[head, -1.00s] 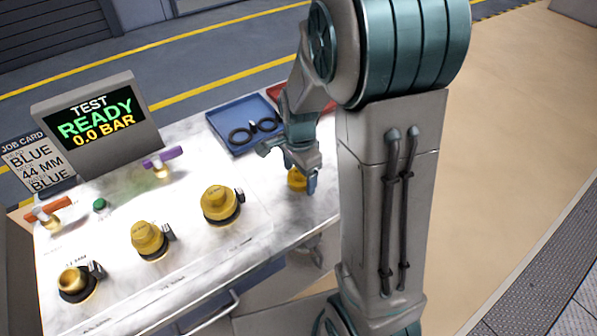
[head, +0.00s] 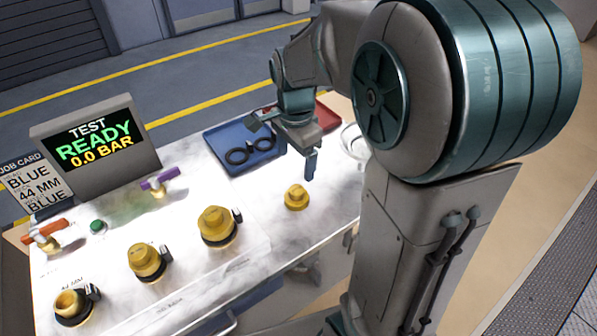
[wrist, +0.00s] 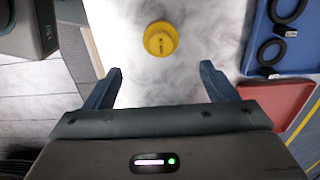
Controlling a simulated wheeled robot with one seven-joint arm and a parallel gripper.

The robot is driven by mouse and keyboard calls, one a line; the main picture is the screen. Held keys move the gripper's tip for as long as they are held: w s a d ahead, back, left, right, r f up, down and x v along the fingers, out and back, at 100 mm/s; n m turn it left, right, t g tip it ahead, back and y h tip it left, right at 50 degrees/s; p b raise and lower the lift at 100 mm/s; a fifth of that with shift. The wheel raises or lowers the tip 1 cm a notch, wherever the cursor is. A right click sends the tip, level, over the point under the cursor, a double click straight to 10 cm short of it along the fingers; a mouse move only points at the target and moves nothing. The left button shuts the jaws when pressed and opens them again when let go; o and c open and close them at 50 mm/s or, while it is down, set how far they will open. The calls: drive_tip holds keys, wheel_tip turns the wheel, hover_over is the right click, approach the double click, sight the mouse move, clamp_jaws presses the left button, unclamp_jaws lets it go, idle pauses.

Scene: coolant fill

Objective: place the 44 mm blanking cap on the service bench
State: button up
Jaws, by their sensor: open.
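A yellow blanking cap (head: 296,197) stands by itself on the white marbled bench top (head: 330,212), right of the row of fittings. It also shows in the wrist view (wrist: 160,39), beyond the fingertips and between their lines. My gripper (head: 309,165) is above the bench, up and behind the cap in the head view, apart from it. In the wrist view my gripper (wrist: 160,72) has its fingers spread wide with nothing between them. The job card (head: 32,184) reads BLUE, 44 MM, BLUE. I cannot read a size on the loose cap.
Yellow-topped fittings (head: 217,225) (head: 146,262) and an open brass port (head: 72,305) line the bench front. A blue tray (head: 232,150) holds black rings; a red tray (head: 326,116) is beside it. The test screen (head: 92,142) reads READY, 0.0 BAR. Orange (head: 45,231) and purple (head: 160,179) valve handles stand behind.

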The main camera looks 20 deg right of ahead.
drive_tip(key=s+r+n+t, duration=0.1)
drive_tip(key=s+n+t, duration=0.1)
drive_tip(key=s+n, duration=1.1)
drive_tip(key=shift+s+r+n+t, duration=0.35)
drive_tip(key=shift+r+n+t, duration=0.05)
drive_tip(key=shift+n, duration=0.1)
drive_tip(key=shift+a, duration=0.1)
drive_tip(key=shift+c, duration=0.2)
